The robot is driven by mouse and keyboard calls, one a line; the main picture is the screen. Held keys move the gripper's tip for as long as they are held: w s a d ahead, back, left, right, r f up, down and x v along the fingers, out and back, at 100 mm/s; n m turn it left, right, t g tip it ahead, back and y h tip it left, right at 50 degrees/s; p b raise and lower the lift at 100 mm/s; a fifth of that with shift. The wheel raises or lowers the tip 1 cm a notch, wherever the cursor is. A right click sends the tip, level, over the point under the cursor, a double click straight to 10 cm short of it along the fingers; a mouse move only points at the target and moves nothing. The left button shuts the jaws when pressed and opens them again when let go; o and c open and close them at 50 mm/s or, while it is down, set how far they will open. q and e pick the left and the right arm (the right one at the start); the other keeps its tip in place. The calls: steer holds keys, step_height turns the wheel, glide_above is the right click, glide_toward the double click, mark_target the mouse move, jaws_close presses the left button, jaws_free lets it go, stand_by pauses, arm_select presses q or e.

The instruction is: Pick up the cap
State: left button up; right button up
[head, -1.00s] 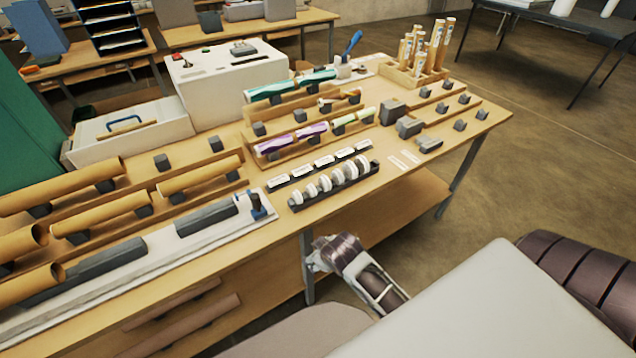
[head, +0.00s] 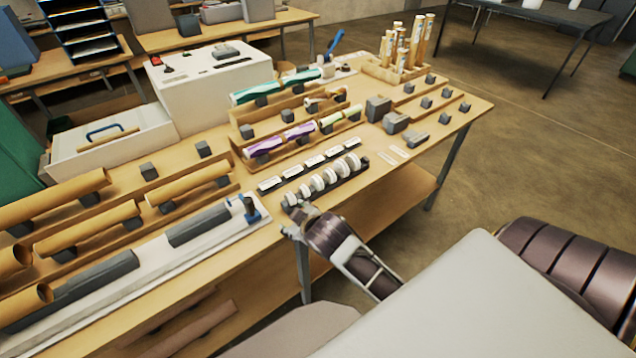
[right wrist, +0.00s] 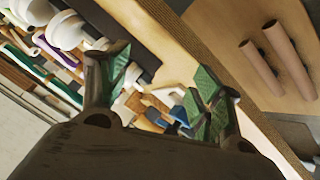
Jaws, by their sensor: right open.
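Several white round caps (head: 318,182) stand in a row on a dark rack (head: 350,184) near the front edge of the workbench. In the right wrist view, large white caps (right wrist: 68,30) show at the upper left, beside one finger. My right gripper (head: 293,218) is at the bench's front edge, just in front of the near end of the rack. Its green-padded fingers (right wrist: 160,82) are spread apart with nothing between them. I cannot tell from the pictures whether it touches anything. My left gripper is not in view.
Small labelled blocks (head: 313,161) stand in a row behind the rack. A long white-and-grey trimmer (head: 150,262) lies to the left. Cardboard tubes (head: 88,228) lie on holders. Wrapped rolls (head: 280,140) and a white laminator (head: 205,90) are farther back.

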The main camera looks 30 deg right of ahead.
steer(key=w+a+r+n+t+y, duration=0.2)
steer(key=w+a+r+n+t, duration=0.15)
steer(key=r, duration=0.35)
steer(key=w+a+r+n+t+y, duration=0.2)
steer(key=w+r+n+t, duration=0.15)
steer(key=r, duration=0.35)
steer(key=w+a+r+n+t+y, duration=0.2)
steer(key=w+a+r+n, duration=0.1)
steer(key=w+r+n, duration=0.3)
steer(key=s+a+r+n+g+y, duration=0.3)
steer(key=a+n+g+y, duration=0.35)
steer(key=n, duration=0.55)
steer(key=s+a+r+n+g+y, duration=0.4)
steer(key=a+n+y, duration=0.35)
steer(key=n, duration=0.45)
steer(key=d+f+n+g+h, duration=0.7)
steer(key=d+f+n+h, duration=0.15)
steer(key=f+n, duration=0.3)
steer(key=w+d+n+g+h, duration=0.1)
steer(key=w+d+h, duration=0.2)
steer(key=d+h, duration=0.7)
steer(key=d, duration=1.5)
steer(key=shift+d+f+h, duration=0.35)
steer(key=shift+f, duration=0.05)
